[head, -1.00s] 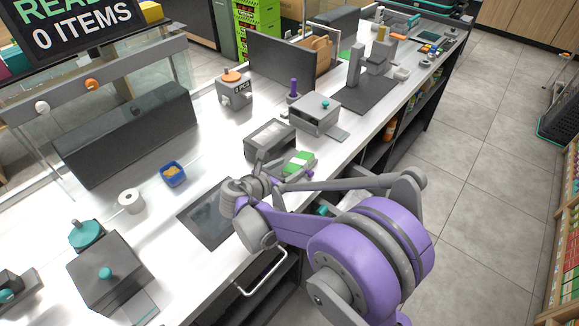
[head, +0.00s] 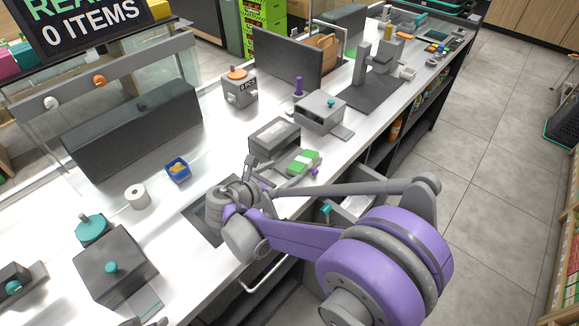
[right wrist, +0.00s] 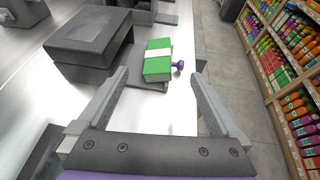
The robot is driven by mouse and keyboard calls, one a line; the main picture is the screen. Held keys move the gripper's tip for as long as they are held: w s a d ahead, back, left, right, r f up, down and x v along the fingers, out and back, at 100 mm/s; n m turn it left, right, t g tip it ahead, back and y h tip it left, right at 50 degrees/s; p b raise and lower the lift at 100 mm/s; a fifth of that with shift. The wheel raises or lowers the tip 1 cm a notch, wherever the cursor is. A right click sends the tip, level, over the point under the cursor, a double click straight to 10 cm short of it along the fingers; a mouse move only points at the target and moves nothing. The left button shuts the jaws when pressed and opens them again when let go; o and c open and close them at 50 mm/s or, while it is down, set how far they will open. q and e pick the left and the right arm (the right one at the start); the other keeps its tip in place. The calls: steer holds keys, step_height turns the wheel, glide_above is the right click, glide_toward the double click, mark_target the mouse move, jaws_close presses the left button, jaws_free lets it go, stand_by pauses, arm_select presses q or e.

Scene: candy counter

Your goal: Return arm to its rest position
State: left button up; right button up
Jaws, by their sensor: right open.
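My right arm, purple and grey, reaches in from the lower right over the counter in the head view. Its gripper (head: 252,168) is above the counter, near a dark grey box (head: 274,138) and a green block with a white band (head: 303,162). In the right wrist view the two fingers of my right gripper (right wrist: 160,95) are spread apart with nothing between them. The green block (right wrist: 157,66) lies beyond the fingertips, apart from them. A purple knob (right wrist: 178,66) shows beside the block. My left gripper is not in view.
A dark flat panel (head: 196,218) lies in the counter below my arm. A blue bin (head: 178,170), a paper roll (head: 138,197) and a grey box with a teal knob (head: 117,265) stand to the left. An open drawer (head: 346,208) is under the counter edge. The aisle floor (head: 490,150) is clear.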

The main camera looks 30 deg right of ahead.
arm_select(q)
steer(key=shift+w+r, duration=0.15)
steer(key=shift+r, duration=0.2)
arm_select(e)
steer(key=v, duration=0.5)
steer(key=s+d+m+y, duration=0.1)
steer(key=s+d+m, duration=0.1)
steer(key=s, duration=0.1)
steer(key=s+f+m+g+y, duration=0.1)
steer(key=m, duration=0.1)
steer(key=shift+s+d+f+y, duration=0.2)
steer(key=shift+d+y, duration=0.1)
steer(key=shift+d, duration=0.1)
steer(key=s+a+f+m+y, duration=0.1)
steer(key=s+m+y, duration=0.3)
steer(key=s+m, duration=0.4)
steer(key=s+a+f+m+y, duration=0.2)
steer(key=s+m+y, duration=0.3)
steer(key=s+m, duration=0.3)
steer(key=f+m, duration=0.1)
steer(key=m, duration=0.2)
steer(key=shift+a+f+m, duration=0.2)
steer(key=shift+a+m, duration=0.1)
